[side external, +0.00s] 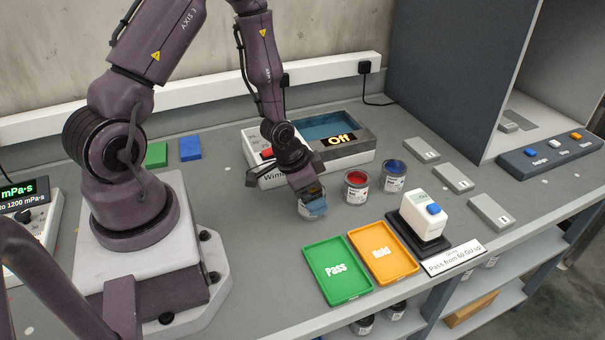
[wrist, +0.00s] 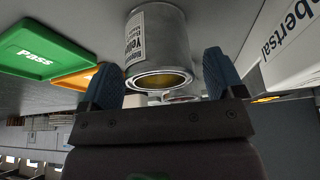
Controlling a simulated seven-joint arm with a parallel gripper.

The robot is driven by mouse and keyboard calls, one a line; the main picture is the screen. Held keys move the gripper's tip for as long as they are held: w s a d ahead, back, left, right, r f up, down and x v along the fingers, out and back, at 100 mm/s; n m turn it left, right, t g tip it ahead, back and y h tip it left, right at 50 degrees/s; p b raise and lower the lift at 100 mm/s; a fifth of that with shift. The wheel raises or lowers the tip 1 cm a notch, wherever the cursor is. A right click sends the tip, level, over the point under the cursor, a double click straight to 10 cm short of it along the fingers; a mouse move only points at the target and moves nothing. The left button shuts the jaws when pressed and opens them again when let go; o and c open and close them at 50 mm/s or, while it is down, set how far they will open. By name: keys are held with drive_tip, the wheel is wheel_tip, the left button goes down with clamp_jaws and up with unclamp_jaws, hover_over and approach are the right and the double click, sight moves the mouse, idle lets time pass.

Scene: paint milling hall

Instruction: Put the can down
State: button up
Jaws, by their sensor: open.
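The can (wrist: 162,40) is a grey metal tin with a white label that seems to read Yellow, and yellow paint shows at its open top in the wrist view. In the side view the can (side external: 312,211) appears to stand upright on the bench, its upper part covered by my gripper (side external: 311,195). My gripper is open; in the wrist view its two blue fingers (wrist: 162,82) are on either side of the can's rim, with a visible gap at the right finger. Whether the left finger touches the can is unclear.
A red paint can (side external: 355,190) and a blue paint can (side external: 393,177) stand just right. The green Pass tray (side external: 317,289) and orange Hold tray (side external: 405,273) lie in front. A box with an Off display (side external: 362,152) is behind. A white gloss meter (side external: 425,216) is at right.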

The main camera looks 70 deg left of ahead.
drive_tip(key=s+r+y, duration=0.2)
drive_tip(key=s+r, duration=0.1)
drive_tip(key=r, duration=0.8)
drive_tip(key=s+r+y, duration=0.1)
drive_tip(key=s+r, duration=0.2)
drive_tip(key=r, duration=0.7)
drive_tip(key=s+d+r+n+h, duration=0.1)
drive_tip(key=s+d+r, duration=0.2)
drive_tip(key=r, duration=0.2)
drive_tip(key=s+d+r+t+h, duration=0.1)
drive_tip(key=s+d+r, duration=0.2)
drive_tip(key=d+r, duration=0.1)
drive_tip(key=shift+s+d+r+n, duration=0.25)
drive_tip(key=shift+r+n, duration=0.15)
drive_tip(key=shift+r, duration=0.4)
